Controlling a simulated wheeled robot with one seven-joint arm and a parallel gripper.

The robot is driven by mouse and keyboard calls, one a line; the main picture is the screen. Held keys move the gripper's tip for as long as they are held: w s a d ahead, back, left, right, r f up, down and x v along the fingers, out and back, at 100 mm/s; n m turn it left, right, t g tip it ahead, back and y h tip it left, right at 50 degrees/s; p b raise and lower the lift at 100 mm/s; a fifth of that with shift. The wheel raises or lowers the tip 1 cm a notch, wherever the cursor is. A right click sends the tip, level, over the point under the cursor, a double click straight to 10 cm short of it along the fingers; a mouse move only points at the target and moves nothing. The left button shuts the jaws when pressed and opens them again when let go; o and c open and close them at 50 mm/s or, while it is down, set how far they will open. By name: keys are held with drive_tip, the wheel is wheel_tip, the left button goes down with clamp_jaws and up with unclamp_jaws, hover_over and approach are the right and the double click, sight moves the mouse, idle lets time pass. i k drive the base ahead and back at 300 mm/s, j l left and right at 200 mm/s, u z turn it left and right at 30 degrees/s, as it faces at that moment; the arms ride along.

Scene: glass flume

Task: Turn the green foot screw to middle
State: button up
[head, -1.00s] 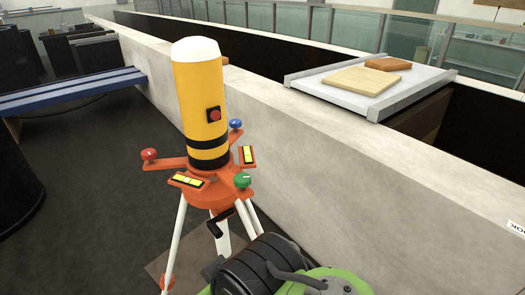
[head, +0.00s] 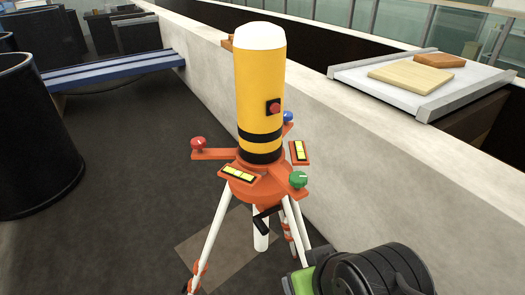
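The green foot screw (head: 298,179) sits on the right front arm of the orange tripod base (head: 258,187), with a pale mark on its top. The red foot screw (head: 198,143) is on the left arm and the blue one (head: 288,117) is at the back right. A yellow cylinder (head: 260,85) with a white cap, black bands and a red button stands upright on the base. Two yellow level vials (head: 239,174) lie on the base. My dark and green arm shows at the bottom right, below and right of the green screw. My gripper's fingers cannot be made out.
A pale wall (head: 400,190) runs close behind the tripod (head: 219,222) on the right. A tray (head: 400,84) with two boards rests on top of it. A blue beam (head: 115,72) and a black drum (head: 35,140) are at the left. Floor is open left of the tripod.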

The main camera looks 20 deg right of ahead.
sight(297, 179)
drive_tip(key=k+j, duration=0.1)
drive_tip(key=j, duration=0.4)
drive_tip(key=j+z, duration=0.1)
drive_tip(key=j, duration=0.4)
drive_tip(key=k+j, duration=0.15)
drive_tip(key=j, duration=0.3)
drive_tip(key=j+z, duration=0.05)
